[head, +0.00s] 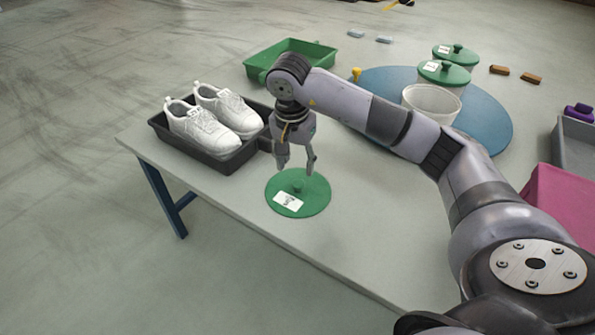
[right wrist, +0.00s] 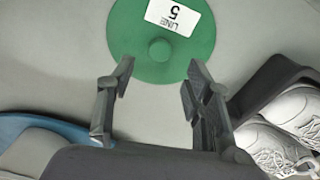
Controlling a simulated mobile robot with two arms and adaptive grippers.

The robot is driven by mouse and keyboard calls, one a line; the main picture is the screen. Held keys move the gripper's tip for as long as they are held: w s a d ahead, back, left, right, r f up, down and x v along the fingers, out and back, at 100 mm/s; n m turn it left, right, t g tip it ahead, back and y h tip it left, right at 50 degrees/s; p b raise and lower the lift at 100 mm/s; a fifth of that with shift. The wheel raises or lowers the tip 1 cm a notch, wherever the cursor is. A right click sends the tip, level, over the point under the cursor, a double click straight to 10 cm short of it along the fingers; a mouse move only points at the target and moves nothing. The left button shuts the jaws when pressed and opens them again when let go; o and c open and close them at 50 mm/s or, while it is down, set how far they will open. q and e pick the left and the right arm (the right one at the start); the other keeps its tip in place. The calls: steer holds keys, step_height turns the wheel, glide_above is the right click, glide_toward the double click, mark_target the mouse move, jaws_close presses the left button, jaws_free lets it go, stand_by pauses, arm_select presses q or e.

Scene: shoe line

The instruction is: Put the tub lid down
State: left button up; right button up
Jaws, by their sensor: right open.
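The green tub lid (head: 315,204) lies flat on the table near its front edge, with a round knob in its middle and a white label. In the right wrist view the lid (right wrist: 128,38) shows its label reading "LINE 5" and its knob near the gap between my fingers. My right gripper (head: 297,170) is open just above the lid; its fingers (right wrist: 156,75) stand apart on either side, holding nothing. An open whitish tub (head: 432,103) without a lid stands on the blue round mat (head: 490,125). My left gripper is not in view.
A dark tray (head: 215,163) with a pair of white shoes (head: 205,128) sits left of the lid. A green tray (head: 262,62), two green-lidded tubs (head: 443,73), brown blocks (head: 531,79) and a grey bin (head: 572,150) stand farther back. The table front (head: 385,255) right of the lid is clear.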

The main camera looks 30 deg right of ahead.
arm_select(q)
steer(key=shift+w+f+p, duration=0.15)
steer(key=shift+p, duration=0.25)
arm_select(e)
steer(key=r, duration=0.5)
steer(key=shift+s+a+r, duration=0.2)
steer(key=shift+a+r, duration=0.05)
steer(key=shift+a, duration=0.05)
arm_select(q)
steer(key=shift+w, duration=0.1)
